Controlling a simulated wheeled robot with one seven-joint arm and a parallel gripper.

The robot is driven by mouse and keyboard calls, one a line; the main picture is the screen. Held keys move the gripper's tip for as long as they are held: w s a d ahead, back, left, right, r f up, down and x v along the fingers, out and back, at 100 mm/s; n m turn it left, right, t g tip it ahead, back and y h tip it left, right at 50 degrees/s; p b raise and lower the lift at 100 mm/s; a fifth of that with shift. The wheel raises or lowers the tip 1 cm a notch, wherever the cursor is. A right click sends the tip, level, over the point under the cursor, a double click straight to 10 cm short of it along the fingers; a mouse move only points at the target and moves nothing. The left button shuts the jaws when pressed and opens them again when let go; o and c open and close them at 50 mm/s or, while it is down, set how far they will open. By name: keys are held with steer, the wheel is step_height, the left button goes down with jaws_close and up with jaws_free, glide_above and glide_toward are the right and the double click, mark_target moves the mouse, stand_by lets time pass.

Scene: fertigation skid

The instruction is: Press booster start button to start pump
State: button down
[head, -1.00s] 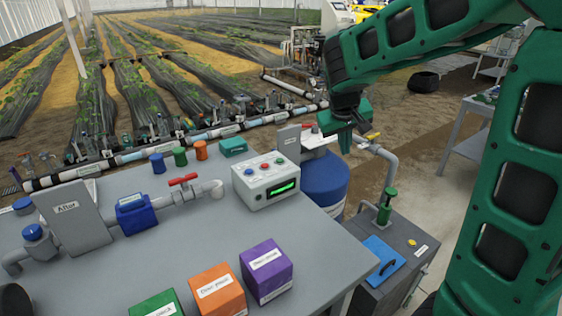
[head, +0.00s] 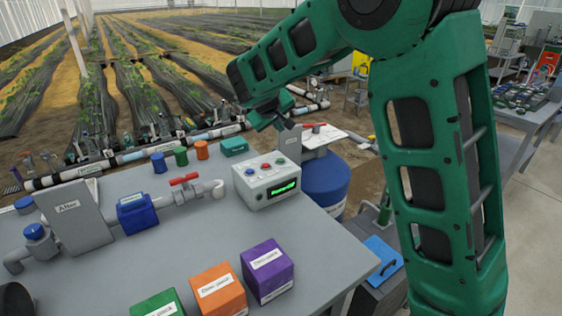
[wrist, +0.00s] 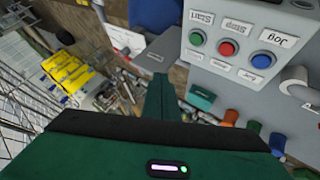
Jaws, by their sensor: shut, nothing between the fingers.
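The white-grey control box (head: 266,182) stands on the right part of the grey table in the head view. It has a row of green, red and blue buttons and a lit green display (head: 284,188). In the wrist view the box is upside down: the green button (wrist: 197,38) sits at the label reading Start, the red button (wrist: 227,48) at Stop, the blue button (wrist: 262,58) at Jog. My gripper (wrist: 162,82) is shut and empty. In the head view it hangs above and behind the box, apart from the buttons; its fingertips are hard to make out there.
A grey upright plate (head: 290,143) and a blue barrel (head: 325,182) stand behind and right of the box. A pipe with a red valve handle (head: 184,179) lies to its left. Purple (head: 267,271) and orange (head: 218,289) boxes stand in front. The tabletop between is clear.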

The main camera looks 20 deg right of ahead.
mark_target(280, 161)
steer(key=shift+f, duration=4.35)
steer(key=shift+s+f, duration=0.1)
steer(key=shift+f, duration=0.05)
steer(key=shift+s+f, duration=0.1)
steer(key=shift+f, duration=0.15)
steer(key=shift+f, duration=0.35)
steer(key=shift+r, duration=0.8)
